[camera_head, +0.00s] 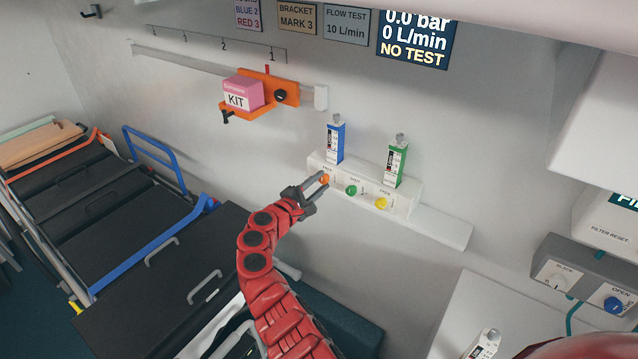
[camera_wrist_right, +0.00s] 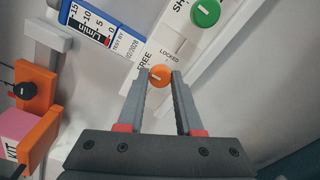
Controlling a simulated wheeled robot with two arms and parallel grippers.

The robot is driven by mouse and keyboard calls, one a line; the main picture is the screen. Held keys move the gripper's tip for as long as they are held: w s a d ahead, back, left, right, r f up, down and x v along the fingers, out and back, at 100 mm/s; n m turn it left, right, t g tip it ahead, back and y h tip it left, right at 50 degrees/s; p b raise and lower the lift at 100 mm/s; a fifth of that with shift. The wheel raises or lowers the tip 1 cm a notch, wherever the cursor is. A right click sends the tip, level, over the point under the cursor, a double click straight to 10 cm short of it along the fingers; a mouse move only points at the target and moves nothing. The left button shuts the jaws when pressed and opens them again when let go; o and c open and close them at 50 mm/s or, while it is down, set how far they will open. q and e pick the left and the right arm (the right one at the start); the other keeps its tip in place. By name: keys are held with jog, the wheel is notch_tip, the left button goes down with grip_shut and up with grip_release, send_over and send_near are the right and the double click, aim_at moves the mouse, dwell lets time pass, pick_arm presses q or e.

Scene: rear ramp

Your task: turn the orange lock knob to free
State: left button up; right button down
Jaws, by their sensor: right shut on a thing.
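The orange lock knob (camera_head: 324,180) is at the left end of a white wall manifold (camera_head: 399,206). My right gripper (camera_head: 317,187) reaches it from the lower left. In the right wrist view the orange knob (camera_wrist_right: 159,76) sits between the two fingertips of my right gripper (camera_wrist_right: 160,79), which are shut on its sides. The words FREE and LOCKED are printed beside it. The knob has a short white mark, slanted in the picture; I cannot tell surely which word it points to. My left gripper is not in view.
A green knob (camera_head: 351,190) and a yellow knob (camera_head: 381,203) sit to the right. A blue flowmeter (camera_head: 335,141) and a green flowmeter (camera_head: 396,163) stand on the manifold. An orange bracket with a pink kit box (camera_head: 243,92) hangs upper left. A black stretcher is at left.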

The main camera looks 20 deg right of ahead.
jog(key=c, duration=0.6)
grip_release()
jog(key=shift+a, duration=0.1)
jog(key=b+v, duration=0.3)
jog(key=v, duration=1.4)
jog(key=shift+s+a, duration=0.1)
